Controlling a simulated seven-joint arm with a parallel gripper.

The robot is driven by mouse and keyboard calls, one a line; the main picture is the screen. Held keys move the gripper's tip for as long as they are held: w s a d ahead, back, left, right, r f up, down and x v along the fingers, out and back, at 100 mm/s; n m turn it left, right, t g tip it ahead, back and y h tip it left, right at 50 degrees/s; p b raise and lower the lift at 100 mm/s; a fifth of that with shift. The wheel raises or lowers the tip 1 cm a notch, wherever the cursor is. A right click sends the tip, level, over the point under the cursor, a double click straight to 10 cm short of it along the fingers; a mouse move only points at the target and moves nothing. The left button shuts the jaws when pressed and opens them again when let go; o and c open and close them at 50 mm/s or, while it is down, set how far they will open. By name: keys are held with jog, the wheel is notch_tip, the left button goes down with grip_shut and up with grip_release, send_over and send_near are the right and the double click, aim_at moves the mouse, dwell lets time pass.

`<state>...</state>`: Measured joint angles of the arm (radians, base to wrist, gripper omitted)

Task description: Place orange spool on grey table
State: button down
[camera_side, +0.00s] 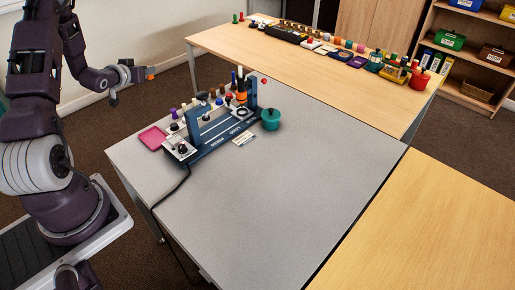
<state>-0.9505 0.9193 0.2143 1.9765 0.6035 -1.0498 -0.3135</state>
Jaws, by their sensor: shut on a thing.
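My gripper (143,74) is at the upper left of the side view, held out in the air at the end of my arm. It is shut on the orange spool (151,73), which is small in the picture and partly covered by the fingers. In the picture they are above and left of the grey table (265,200), with carpet and wall behind them, and apart from any surface. The grey table stands in the middle, and its front and right parts are bare.
A blue-framed device (213,138) with a black cable stands on the table's back left. Beside it are a pink tray (153,138), a teal pot (271,120) and several small pieces. A wooden table (300,62) with many items is behind; another (435,225) is at right.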

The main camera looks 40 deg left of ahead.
notch_tip(320, 180, down, 20)
jog(key=shift+w+d+f, duration=0.1)
jog(key=shift+w+d, duration=0.05)
dwell(0.3)
jog(key=shift+f, duration=0.1)
jog(key=c, duration=1.3)
grip_release()
jog(key=shift+o, duration=0.2)
